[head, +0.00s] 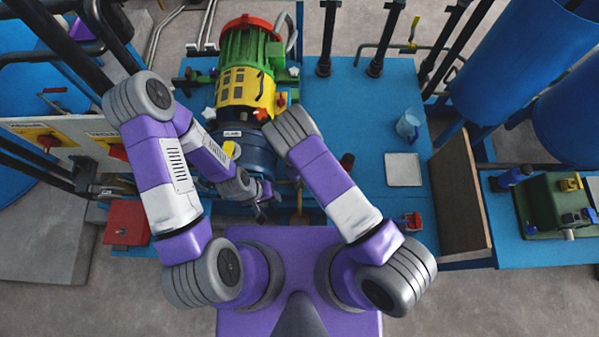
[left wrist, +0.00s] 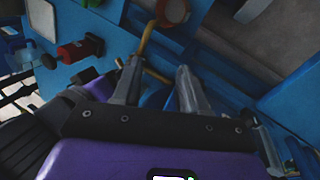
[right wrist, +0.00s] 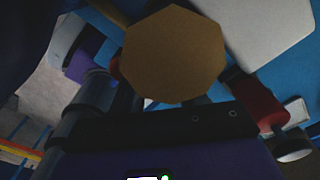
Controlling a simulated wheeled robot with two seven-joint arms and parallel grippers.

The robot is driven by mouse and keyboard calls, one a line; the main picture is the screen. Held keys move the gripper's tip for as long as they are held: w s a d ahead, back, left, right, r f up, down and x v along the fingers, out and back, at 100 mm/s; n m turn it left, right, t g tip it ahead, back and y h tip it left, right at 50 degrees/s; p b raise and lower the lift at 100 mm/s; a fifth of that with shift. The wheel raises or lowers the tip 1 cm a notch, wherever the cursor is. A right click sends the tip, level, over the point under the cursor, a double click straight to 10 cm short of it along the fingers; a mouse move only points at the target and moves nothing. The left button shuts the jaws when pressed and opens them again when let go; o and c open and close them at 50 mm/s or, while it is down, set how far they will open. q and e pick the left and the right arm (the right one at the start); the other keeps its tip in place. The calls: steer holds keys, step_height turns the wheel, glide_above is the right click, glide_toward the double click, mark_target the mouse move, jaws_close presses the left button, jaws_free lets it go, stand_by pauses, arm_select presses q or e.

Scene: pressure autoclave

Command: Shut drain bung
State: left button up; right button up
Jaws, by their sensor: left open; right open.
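A brass-brown octagonal disc (right wrist: 172,55) fills the middle of the right wrist view, in front of my right gripper (right wrist: 160,85). I cannot tell whether it is the drain bung or whether the fingers touch it. The right gripper is open; my own forearm hides it in the head view. My left gripper (head: 262,207) is open, low at the front edge of the blue bench. In the left wrist view a thin brass rod (left wrist: 147,38) runs close to the left gripper's fingers (left wrist: 158,68), leading up to a round brownish end (left wrist: 172,12). A small tan round part (head: 299,218) shows at the bench front.
The green, yellow and blue machine (head: 247,85) stands on the blue bench (head: 350,110). A red box (head: 126,222) is at left.

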steer(key=shift+f, duration=0.15)
steer(key=shift+c, duration=0.4)
jaws_close()
